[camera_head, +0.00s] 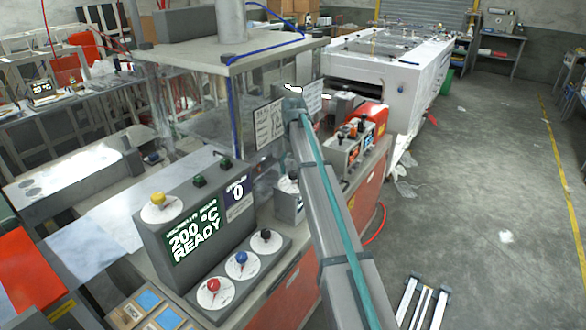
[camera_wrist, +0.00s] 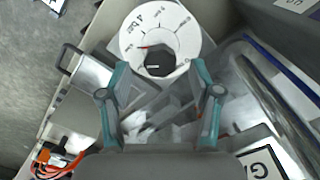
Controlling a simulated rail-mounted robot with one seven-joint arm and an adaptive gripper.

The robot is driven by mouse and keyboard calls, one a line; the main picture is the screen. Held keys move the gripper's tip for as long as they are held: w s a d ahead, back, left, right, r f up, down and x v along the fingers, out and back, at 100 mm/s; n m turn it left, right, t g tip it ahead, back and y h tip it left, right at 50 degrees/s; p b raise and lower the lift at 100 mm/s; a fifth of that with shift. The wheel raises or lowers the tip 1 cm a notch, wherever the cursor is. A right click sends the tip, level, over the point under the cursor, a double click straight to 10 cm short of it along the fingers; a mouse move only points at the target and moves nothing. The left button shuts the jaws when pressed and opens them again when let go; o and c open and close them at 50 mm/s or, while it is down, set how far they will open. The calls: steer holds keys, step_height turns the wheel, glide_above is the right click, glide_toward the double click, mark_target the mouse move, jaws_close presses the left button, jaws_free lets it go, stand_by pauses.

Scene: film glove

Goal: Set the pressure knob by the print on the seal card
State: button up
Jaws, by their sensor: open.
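The wrist view shows a round white dial (camera_wrist: 185,35) with printed marks and the words "4 bar". A black knob (camera_wrist: 158,63) sits at its middle, and a short red line shows at the knob's upper left. My gripper (camera_wrist: 160,74) is open, with one teal finger to each side of the knob. No contact between fingers and knob can be made out. In the head view my arm hides the gripper's tips. A printed card (camera_head: 269,123) hangs on the clear enclosure there; its text is too small to read, and I cannot tell whether it is the seal card.
A grey control box (camera_head: 190,215) reads "200 °C READY" and carries yellow, red, blue and black knobs. A red unit (camera_head: 375,117) stands beyond my arm. In the wrist view, a clear panel (camera_wrist: 275,95) with a blue edge is at the right.

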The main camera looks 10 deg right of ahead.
steer(key=shift+f, duration=0.9)
steer(key=c, duration=1.1)
steer(key=shift+c, duration=0.2)
